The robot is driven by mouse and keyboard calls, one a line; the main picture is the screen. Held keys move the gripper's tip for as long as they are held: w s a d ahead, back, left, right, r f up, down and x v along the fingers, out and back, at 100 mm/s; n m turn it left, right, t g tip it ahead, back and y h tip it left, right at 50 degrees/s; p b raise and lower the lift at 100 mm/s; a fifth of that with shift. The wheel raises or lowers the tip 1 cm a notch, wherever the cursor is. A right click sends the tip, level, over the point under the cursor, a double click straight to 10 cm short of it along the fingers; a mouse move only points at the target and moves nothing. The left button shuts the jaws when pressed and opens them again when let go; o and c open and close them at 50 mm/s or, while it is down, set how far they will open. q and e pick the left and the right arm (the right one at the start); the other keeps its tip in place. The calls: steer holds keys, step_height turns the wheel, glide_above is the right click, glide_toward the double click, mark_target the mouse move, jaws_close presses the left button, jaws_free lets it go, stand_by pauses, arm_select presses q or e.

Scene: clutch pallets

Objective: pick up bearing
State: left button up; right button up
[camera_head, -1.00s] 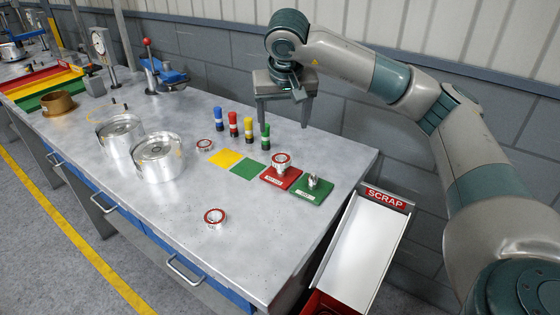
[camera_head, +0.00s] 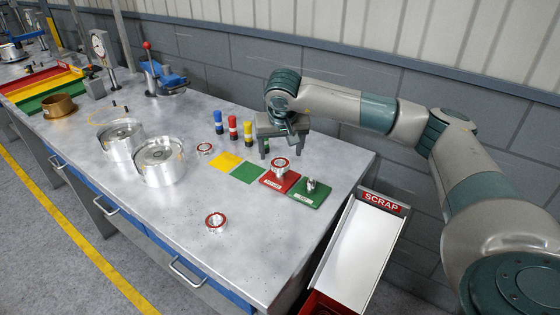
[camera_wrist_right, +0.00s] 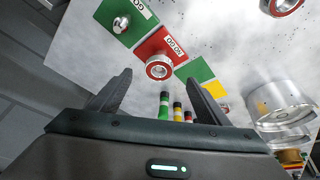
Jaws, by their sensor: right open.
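Three bearings with red-and-silver rings show in the head view. One bearing (camera_head: 280,163) is on the red NO GO plate (camera_head: 292,184); another bearing (camera_head: 215,221) lies near the front edge of the table; a third bearing (camera_head: 205,149) lies by the yellow square. My right gripper (camera_head: 283,150) is open and empty, pointing down just behind the red plate. In the right wrist view my gripper (camera_wrist_right: 160,80) has its fingers apart, and the bearing on the red plate (camera_wrist_right: 158,68) appears between and beyond the tips. My left gripper is not in view.
A green GO plate (camera_head: 309,194) with a small metal plug is right of the red plate. Several coloured cylinders (camera_head: 233,128) stand close left of my right gripper. Two metal housings (camera_head: 159,164) stand at left. A SCRAP chute (camera_head: 350,245) adjoins the table's right end. The front middle is mostly clear.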

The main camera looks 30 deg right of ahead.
mark_target(280, 165)
steer(key=shift+x, duration=1)
steer(key=p+x, duration=0.1)
steer(key=x, duration=0.1)
steer(key=p+x, duration=0.2)
steer(key=shift+w+d+r, duration=0.15)
steer(key=shift+d, duration=0.05)
steer(key=shift+w+d+f, duration=0.1)
steer(key=shift+w+f, duration=0.15)
steer(key=shift+f, duration=0.35)
